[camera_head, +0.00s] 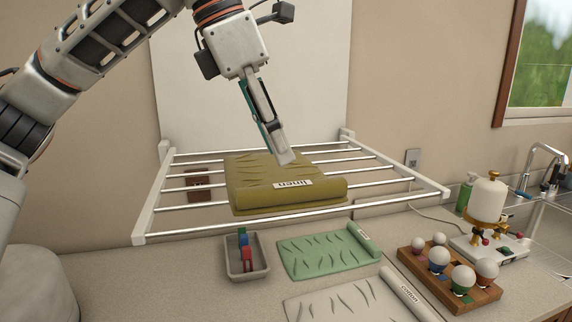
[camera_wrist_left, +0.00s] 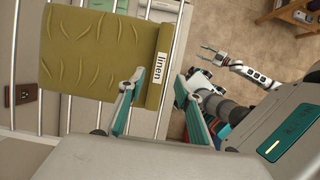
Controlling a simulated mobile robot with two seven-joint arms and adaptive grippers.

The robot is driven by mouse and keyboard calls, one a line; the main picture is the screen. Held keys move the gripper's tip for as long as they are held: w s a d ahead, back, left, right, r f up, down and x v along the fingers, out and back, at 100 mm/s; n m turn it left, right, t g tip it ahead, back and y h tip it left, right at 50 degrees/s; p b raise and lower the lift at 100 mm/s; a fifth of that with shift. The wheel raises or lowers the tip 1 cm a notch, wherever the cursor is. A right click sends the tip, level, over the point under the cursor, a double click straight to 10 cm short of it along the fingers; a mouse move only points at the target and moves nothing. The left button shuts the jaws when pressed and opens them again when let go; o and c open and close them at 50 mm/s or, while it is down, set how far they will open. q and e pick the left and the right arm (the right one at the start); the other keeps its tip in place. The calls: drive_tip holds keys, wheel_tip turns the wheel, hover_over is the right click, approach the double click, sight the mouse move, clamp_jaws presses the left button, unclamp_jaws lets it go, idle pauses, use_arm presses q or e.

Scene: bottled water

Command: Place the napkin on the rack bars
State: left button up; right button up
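The olive napkin (camera_head: 285,190), folded with a roll along its front edge and labelled "linen", lies on the metal rack bars (camera_head: 385,172) in the head view. It also shows on the bars in the left wrist view (camera_wrist_left: 95,48). My left gripper (camera_head: 284,158) is just above the napkin, close to its label. In the left wrist view my left gripper (camera_wrist_left: 156,84) has its fingers apart with nothing held between them. My right gripper (camera_wrist_left: 207,55) appears small in the background of that view, away from the rack, with its fingers apart.
Below the rack, a grey tray (camera_head: 246,274) with small coloured pieces, a green mat (camera_head: 325,252) and a white mat (camera_head: 345,305) lie on the counter. A wooden holder with several round-topped objects (camera_head: 450,280) and a soap dispenser (camera_head: 488,197) stand at right.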

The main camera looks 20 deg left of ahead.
use_arm(q)
drive_tip(key=v, duration=0.6)
drive_tip(key=shift+p, duration=0.3)
drive_tip(key=shift+r, duration=0.1)
